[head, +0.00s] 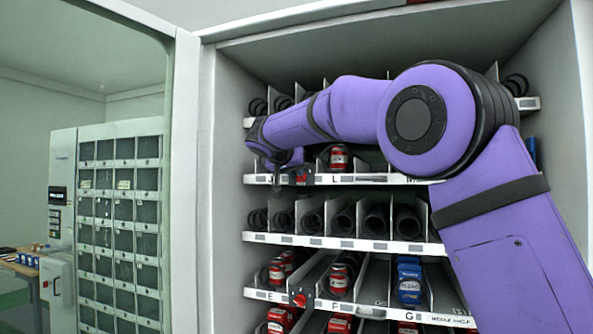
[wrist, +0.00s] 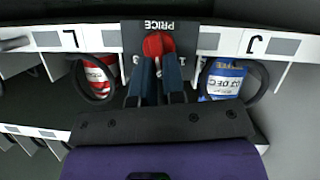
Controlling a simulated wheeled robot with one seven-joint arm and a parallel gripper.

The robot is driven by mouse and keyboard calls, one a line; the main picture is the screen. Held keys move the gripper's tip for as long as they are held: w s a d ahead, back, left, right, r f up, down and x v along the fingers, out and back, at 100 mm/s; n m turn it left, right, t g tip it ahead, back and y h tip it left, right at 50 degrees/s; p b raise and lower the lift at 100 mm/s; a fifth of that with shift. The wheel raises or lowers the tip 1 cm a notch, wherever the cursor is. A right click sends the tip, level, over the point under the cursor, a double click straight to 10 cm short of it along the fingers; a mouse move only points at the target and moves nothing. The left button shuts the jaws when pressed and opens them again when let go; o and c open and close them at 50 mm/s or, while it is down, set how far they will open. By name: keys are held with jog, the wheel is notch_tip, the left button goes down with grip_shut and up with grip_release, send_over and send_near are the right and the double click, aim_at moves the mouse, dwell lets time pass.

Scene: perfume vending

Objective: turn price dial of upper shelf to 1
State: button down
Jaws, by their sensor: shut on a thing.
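The red price dial (wrist: 156,44) of the upper shelf sits on a dark plate marked PRICE (wrist: 191,28), which appears upside down in the wrist view. The plate is between the J and L labels. My gripper (wrist: 158,66) is shut on the dial, its two dark blue fingers on either side of it. The fingers cover part of the plate, and I cannot read the dial's setting. In the head view the dial (head: 301,175) shows as a small red spot on the upper shelf's front edge (head: 350,179), beside my gripper (head: 283,168).
A red-and-white can (wrist: 98,77) and a blue-and-white can (wrist: 222,80) stand in black coils beside the dial. Below are a shelf of dark coils (head: 345,220) and a shelf with another red dial (head: 299,299). The cabinet's left wall (head: 228,130) is close to my arm.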

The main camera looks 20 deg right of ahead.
jog(key=n+h, duration=0.1)
jog(key=n, duration=0.1)
jog(key=n+g+h, duration=0.1)
jog(key=n, duration=0.1)
jog(key=a+f+n+h, duration=0.1)
jog(key=n+h, duration=0.1)
jog(key=n, duration=0.1)
jog(key=shift+w+a+g, duration=0.1)
jog(key=shift+w+g, duration=0.2)
jog(key=shift+w, duration=0.1)
dwell(0.4)
jog(key=c, duration=1.2)
grip_release()
jog(key=v, duration=1)
jog(key=shift+s+a, duration=0.2)
jog(key=shift+a, duration=0.2)
jog(key=shift+f, duration=0.1)
